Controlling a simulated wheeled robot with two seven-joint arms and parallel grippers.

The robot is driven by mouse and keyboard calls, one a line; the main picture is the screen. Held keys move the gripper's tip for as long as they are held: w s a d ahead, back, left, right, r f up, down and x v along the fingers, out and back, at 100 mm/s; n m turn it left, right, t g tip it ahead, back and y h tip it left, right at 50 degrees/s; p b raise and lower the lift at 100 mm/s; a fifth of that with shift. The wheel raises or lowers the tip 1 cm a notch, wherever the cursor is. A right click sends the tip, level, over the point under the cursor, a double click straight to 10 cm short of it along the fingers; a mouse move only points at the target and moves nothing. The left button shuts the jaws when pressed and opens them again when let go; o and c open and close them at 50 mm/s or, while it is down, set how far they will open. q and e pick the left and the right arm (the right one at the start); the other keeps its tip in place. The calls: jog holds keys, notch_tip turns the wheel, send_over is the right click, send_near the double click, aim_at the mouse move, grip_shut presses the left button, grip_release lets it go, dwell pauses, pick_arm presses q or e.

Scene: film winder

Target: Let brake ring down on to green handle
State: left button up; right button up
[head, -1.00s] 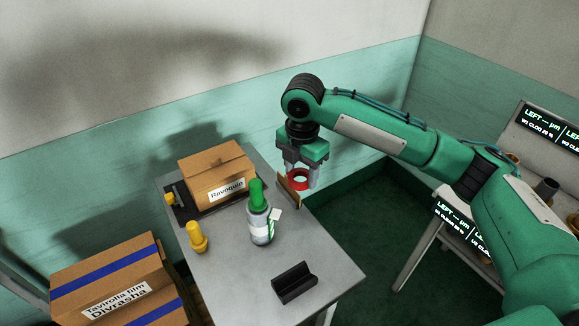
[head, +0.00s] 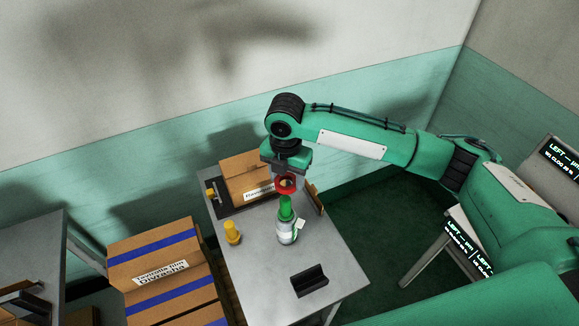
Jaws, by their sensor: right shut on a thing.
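The red brake ring (head: 286,190) is held in my right gripper (head: 287,182), which is shut on it. The ring is just above the top of the green handle (head: 286,208), close to in line with it. I cannot tell whether the ring touches the handle. The green handle stands upright on a white and grey bottle-like body (head: 286,232) with a small white tag, on the grey table (head: 262,258). My gripper fingers are partly hidden behind the ring and the wrist. My left gripper is not in view.
A cardboard box (head: 240,175) sits on a black tray behind the handle. A yellow knob-like piece (head: 232,232) stands to the left, a black V-shaped block (head: 309,281) in front. A brown upright plate (head: 316,198) is at the table's right edge. Stacked cartons (head: 160,270) stand left.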

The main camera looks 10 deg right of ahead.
aim_at(285, 198)
jog(key=shift+a, duration=0.2)
notch_tip(285, 198, down, 5)
jog(key=b, duration=0.5)
jog(key=shift+r, duration=0.15)
jog(key=shift+r+p, duration=0.1)
jog(key=shift+p, duration=0.85)
dwell(0.9)
jog(key=shift+f, duration=1.65)
dwell(1.2)
jog(key=o, duration=1.5)
jog(key=shift+r, duration=0.1)
